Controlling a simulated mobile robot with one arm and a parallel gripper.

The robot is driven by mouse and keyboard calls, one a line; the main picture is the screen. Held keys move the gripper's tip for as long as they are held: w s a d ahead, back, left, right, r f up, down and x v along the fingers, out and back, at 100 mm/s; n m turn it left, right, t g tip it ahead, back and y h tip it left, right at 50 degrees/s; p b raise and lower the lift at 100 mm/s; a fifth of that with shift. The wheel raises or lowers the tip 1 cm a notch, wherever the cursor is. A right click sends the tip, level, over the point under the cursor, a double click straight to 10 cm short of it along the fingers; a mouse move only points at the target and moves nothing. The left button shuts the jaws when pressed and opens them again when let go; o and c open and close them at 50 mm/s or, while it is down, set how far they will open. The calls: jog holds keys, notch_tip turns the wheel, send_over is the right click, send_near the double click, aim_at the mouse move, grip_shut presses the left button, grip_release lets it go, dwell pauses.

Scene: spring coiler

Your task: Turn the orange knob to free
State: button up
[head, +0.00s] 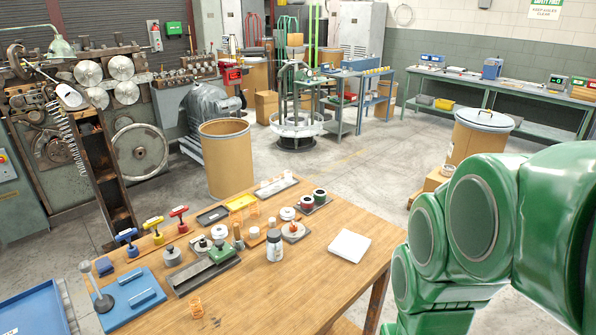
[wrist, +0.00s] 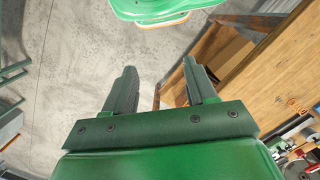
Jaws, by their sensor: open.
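On the wooden table in the head view, a round pale disc carries a small orange-red knob (head: 294,228). It is the likeliest orange knob, but it is too small for me to read its setting or marks. My gripper (wrist: 159,75) shows in the wrist view with its two fingers apart and nothing between them. It hangs beside the table, over the concrete floor, away from the knob. The gripper itself is not seen in the head view, where my green arm fills the right side.
The table's right front is mostly clear.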

jog(key=w+a+r+m, duration=0.1)
jog(key=w+r, duration=0.1)
jog(key=w, duration=0.7)
jog(key=w+a+r+m, duration=0.1)
jog(key=w+r, duration=0.1)
jog(key=w, duration=0.7)
jog(key=m+t, duration=0.2)
jog(key=m, duration=0.3)
send_over(294, 223)
notch_tip(294, 223, down, 15)
jog(key=shift+d+f, duration=0.1)
jog(key=shift+f, duration=0.1)
jog(key=shift+w+f, duration=0.15)
jog(key=shift+f, duration=3.65)
